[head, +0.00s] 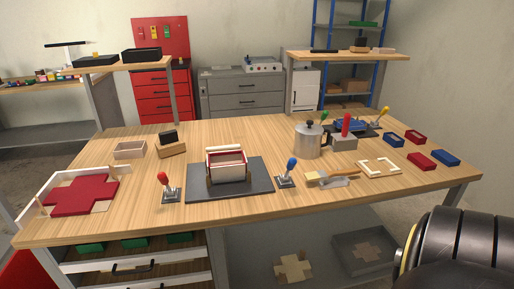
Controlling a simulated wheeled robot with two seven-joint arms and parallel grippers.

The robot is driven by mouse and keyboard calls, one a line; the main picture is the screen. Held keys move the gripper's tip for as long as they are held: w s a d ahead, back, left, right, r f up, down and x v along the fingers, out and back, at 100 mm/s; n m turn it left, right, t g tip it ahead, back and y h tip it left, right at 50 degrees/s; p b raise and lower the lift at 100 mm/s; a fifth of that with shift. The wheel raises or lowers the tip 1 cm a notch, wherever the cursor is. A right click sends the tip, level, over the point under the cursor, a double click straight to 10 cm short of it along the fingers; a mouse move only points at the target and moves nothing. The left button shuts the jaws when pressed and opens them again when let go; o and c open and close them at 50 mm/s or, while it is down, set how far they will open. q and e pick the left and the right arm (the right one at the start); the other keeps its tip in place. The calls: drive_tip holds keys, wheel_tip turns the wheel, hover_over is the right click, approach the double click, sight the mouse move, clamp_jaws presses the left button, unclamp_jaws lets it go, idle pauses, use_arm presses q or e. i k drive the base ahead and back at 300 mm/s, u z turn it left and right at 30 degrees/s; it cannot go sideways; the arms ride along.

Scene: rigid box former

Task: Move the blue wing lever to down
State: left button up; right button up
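The blue wing lever (291,165) stands just right of the box former, its blue knob raised above a small grey base (286,182). Its stick is near upright, leaning slightly to the right. The box former (227,167), with red and white walls, sits on a dark grey plate (257,187) in the middle of the table. Neither gripper is in view, and nothing touches the blue lever.
A metal pot (308,140) and a red-handled device (345,133) stand behind the blue lever. A wooden-handled tool (331,178) lies close on its right. A red cross-shaped blank (82,195) lies at the left. The table front before the lever is clear. My black arm part fills the lower right.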

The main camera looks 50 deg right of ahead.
sight(291, 162)
drive_tip(key=i, duration=1.15)
drive_tip(key=z, duration=2.7)
drive_tip(key=k, duration=0.5)
drive_tip(key=z, duration=0.9)
drive_tip(key=i, duration=0.75)
drive_tip(key=u, duration=2.25)
